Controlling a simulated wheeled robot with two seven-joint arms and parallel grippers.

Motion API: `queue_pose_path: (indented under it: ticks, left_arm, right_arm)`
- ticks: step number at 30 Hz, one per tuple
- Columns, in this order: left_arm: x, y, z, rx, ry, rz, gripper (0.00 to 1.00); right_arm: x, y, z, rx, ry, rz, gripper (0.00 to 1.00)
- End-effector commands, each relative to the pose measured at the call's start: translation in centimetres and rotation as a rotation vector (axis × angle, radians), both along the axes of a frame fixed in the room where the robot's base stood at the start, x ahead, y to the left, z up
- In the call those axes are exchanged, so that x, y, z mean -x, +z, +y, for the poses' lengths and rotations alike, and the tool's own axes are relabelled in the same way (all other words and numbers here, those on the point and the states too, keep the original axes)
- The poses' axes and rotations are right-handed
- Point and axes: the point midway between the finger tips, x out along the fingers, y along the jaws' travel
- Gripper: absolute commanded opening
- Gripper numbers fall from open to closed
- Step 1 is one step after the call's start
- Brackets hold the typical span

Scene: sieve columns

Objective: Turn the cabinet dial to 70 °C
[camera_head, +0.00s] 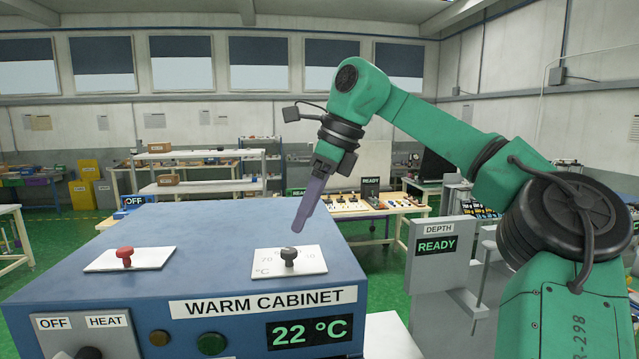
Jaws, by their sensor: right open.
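The blue warm cabinet (190,225) fills the lower left, and its front display (309,332) reads 22 °C. The dark dial (289,257) stands on a white scale plate (262,268) on the cabinet's top, towards the right. "°C" and faint numbers, one like 70 at the left, show on the plate; the dial's setting is too small to tell. My right gripper (299,226) points down with purple fingers just above the dial, apart from it in the picture. Its fingers overlap edge-on; it is open and empty. My left gripper is not in view.
A red knob (125,256) sits on another white plate at the top's left. An OFF/HEAT switch panel (85,338) is on the front. A grey DEPTH stand reading READY (437,247) is at the right. Tables and shelves stand behind on green floor.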

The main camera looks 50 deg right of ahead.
Motion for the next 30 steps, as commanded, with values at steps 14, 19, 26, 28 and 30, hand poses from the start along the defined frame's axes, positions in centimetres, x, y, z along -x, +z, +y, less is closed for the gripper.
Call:
queue_pose_path:
  ticks: [14,19,26,28,30]
  left_arm:
    - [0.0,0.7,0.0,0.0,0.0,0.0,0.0]
    - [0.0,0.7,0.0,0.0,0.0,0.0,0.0]
    - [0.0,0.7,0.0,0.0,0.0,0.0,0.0]
    - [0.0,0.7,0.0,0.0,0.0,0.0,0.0]
    - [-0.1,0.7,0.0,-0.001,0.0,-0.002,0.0]
  right_arm:
    - [2.5,7.1,-1.5,0.0,0.001,0.0,0.69]
    - [2.5,7.0,-1.5,0.0,0.001,0.0,0.69]
    - [2.5,7.0,-1.5,-0.001,0.0,0.0,0.69]
    - [2.5,7.0,-1.5,-0.001,0.0,0.0,0.69]
    - [2.5,7.0,-1.5,-0.001,0.0,0.0,0.69]
